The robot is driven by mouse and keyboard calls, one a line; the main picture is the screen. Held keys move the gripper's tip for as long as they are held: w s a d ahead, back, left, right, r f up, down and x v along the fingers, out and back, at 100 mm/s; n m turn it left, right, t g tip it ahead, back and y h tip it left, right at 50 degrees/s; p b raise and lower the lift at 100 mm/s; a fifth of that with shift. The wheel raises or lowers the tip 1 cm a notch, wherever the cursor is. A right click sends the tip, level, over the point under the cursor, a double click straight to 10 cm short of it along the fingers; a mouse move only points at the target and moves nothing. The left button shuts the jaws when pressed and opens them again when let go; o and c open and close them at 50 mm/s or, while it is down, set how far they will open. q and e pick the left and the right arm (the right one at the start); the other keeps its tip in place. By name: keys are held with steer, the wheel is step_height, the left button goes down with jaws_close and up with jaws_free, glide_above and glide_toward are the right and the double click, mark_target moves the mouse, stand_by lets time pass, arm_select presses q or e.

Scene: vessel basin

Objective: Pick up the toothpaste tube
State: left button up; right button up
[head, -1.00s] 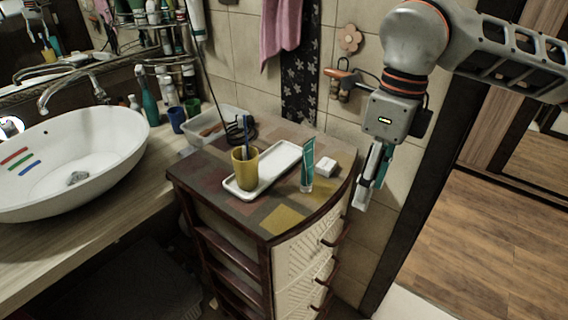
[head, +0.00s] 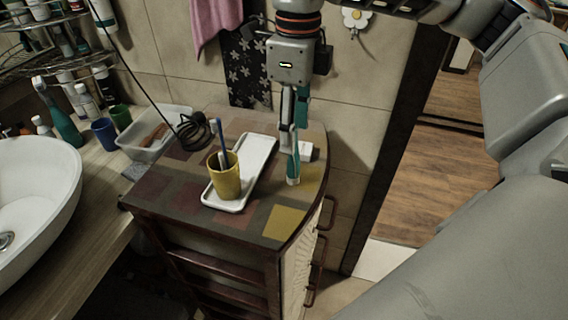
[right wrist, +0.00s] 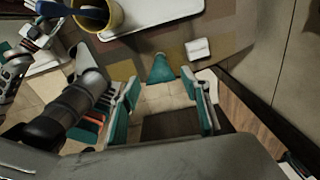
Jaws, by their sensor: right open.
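The teal toothpaste tube (head: 293,171) stands upright on the patterned cabinet top, to the right of the white tray. My right gripper (head: 289,150) points down at the tube and hides much of it in the head view. In the right wrist view, the tube's teal end (right wrist: 160,69) shows ahead of and between the fingertips. There my right gripper (right wrist: 160,83) is open with nothing clearly clamped in it. I cannot tell whether a finger touches the tube. My left gripper is not seen in the head view.
A yellow cup (head: 226,181) with a toothbrush stands on the white tray (head: 254,160). A small white block (head: 306,151) lies behind the tube, close to the gripper. The cabinet's curved edge is just right of the tube. A basin (head: 40,190) is at the left.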

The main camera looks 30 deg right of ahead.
mark_target(294, 156)
step_height(294, 156, down, 2)
steer(key=shift+s, duration=0.1)
steer(key=shift+f, duration=2.75)
steer(key=c, duration=1.2)
